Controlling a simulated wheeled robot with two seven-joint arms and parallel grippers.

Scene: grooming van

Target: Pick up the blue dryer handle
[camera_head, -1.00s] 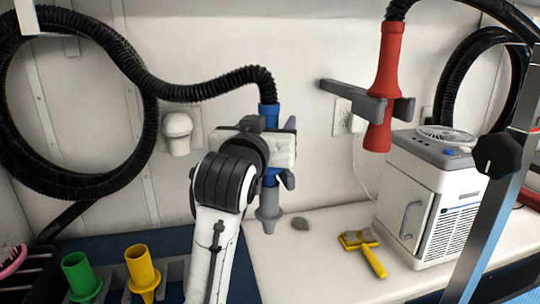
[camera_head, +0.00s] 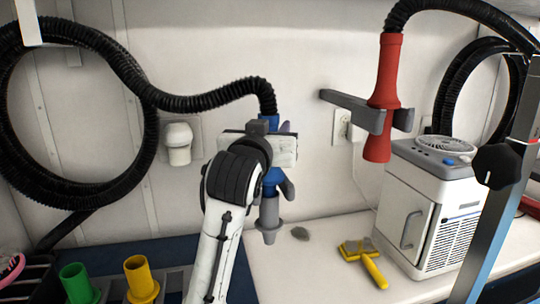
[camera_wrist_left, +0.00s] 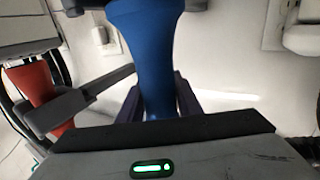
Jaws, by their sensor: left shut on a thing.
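The blue dryer handle (camera_head: 271,178) hangs nearly upright in the head view, with a grey nozzle (camera_head: 267,218) below and a black hose (camera_head: 215,97) joined to its top. My left gripper (camera_head: 270,152) is shut around its middle and hides that part. In the left wrist view the blue handle (camera_wrist_left: 147,45) runs down between the two dark fingers of my left gripper (camera_wrist_left: 158,97). A grey piece (camera_head: 288,189) shows beside the handle; I cannot tell whether the handle still touches a wall holder. My right gripper is not in view.
A red dryer handle (camera_head: 388,70) sits in a grey wall bracket (camera_head: 350,108) to the right. Below are a white cooler-like box (camera_head: 415,215) and a yellow brush (camera_head: 363,260) on the counter (camera_head: 310,275). Green (camera_head: 78,284) and yellow (camera_head: 141,278) cups stand at front left.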

